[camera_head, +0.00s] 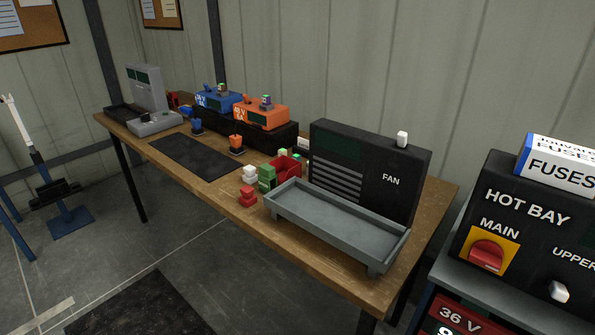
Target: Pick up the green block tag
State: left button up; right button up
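A green blocky piece (266,179) stands on the wooden workbench (232,208), between a white blocky piece (249,174) and a red bin (287,168). A red blocky piece (247,197) sits in front of it. Smaller green-topped bits (283,153) show at the back of the red bin. I cannot tell for sure which green piece is the block tag. Neither of my grippers is in view.
A grey tray (335,222) and black FAN panel (369,170) stand right of the blocks. A dark mat (195,157), blue pack (218,101) and orange pack (262,114) lie left. A HOT BAY cabinet (525,222) is at right. Open floor (205,265) lies in front.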

aim_at(267, 177)
jog(key=i+j+z, duration=0.3)
jog(key=j+z, duration=0.35)
jog(key=i+j+z, duration=0.15)
jog(key=j+z, duration=0.5)
jog(key=i+j, duration=0.05)
jog(key=j, duration=0.05)
